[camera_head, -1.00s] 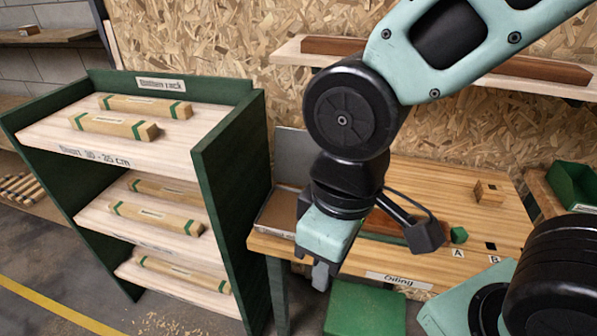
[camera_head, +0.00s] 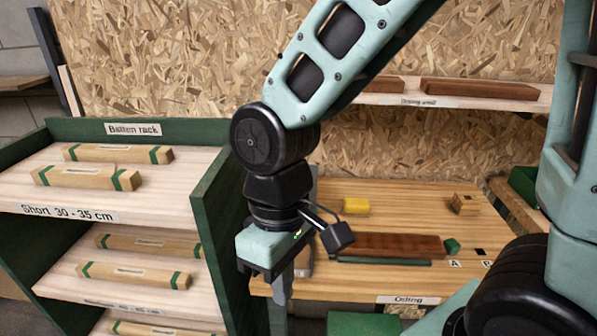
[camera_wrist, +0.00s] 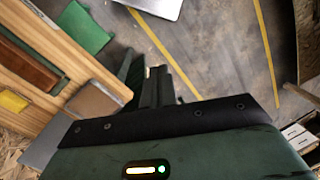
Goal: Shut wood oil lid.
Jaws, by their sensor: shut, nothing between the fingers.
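An open shallow metal tray (camera_wrist: 95,102) with a grey panel (camera_wrist: 45,145), apparently its raised lid, shows at the left of the wrist view, at the oiling table's end. I take this to be the wood oil container; no label on it is readable. In the head view my arm hides most of it; only a grey sliver of the panel (camera_head: 314,186) shows. My gripper (camera_head: 281,296) points down in front of the table's left end, shut and empty. Its fingers also show in the wrist view (camera_wrist: 158,78), apart from the tray and over the floor.
The oiling table (camera_head: 465,225) carries a dark red-brown batten (camera_head: 390,244), a yellow block (camera_head: 355,205) and a small wooden block (camera_head: 464,203). The green batten rack (camera_head: 215,215) stands close on the left. A wall shelf (camera_head: 450,101) hangs behind. A green bin (camera_head: 365,323) sits below the table front.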

